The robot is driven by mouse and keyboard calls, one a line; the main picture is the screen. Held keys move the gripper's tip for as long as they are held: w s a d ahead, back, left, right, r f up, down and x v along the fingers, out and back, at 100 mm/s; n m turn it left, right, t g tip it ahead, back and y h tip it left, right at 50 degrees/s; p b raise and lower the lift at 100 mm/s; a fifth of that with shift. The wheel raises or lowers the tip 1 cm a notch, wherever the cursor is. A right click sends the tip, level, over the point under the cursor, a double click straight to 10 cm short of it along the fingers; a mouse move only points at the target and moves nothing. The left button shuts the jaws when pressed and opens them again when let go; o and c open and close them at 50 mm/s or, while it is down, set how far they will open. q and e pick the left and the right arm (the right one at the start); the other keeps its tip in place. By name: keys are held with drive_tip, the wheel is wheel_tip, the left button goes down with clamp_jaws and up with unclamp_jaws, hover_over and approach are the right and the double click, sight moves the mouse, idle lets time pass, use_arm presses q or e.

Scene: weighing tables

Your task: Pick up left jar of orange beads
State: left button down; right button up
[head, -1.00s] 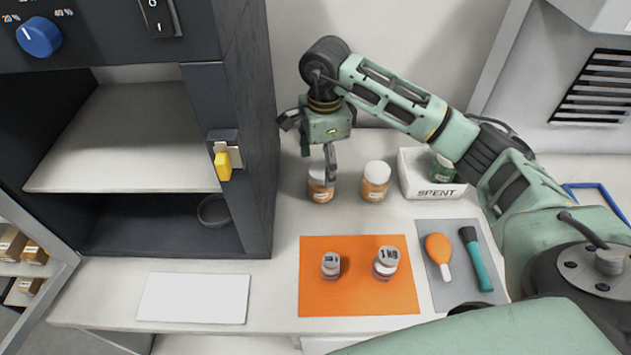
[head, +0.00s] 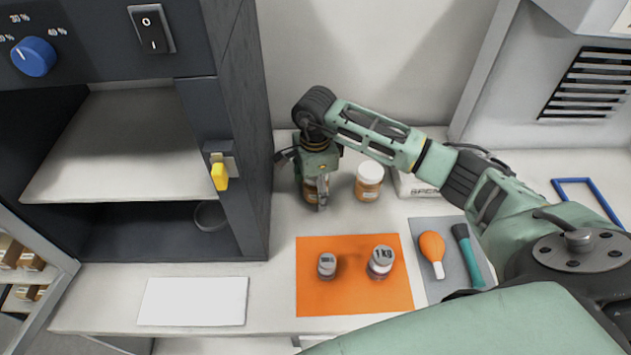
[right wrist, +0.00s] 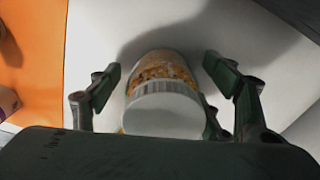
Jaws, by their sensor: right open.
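The left jar of orange beads (head: 310,192) stands on the white table by the dark cabinet. My right gripper (head: 317,196) has come down over it and hides most of it in the head view. In the right wrist view the jar (right wrist: 162,92), with its white lid, lies between the two open fingers (right wrist: 165,85), with a gap visible on both sides near the fingertips. The right jar of orange beads (head: 368,183) stands upright beside it, apart from the gripper. My left gripper is not in view.
A grey mat (head: 452,285) holds an orange bulb (head: 432,248) and a teal brush (head: 468,255). A white box (head: 412,187) stands behind my right arm. The cabinet wall (head: 245,140) is close on the left.

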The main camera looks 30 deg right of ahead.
drive_tip(key=shift+c, duration=0.4)
drive_tip(key=c, duration=1.3)
drive_tip(key=shift+r, duration=0.1)
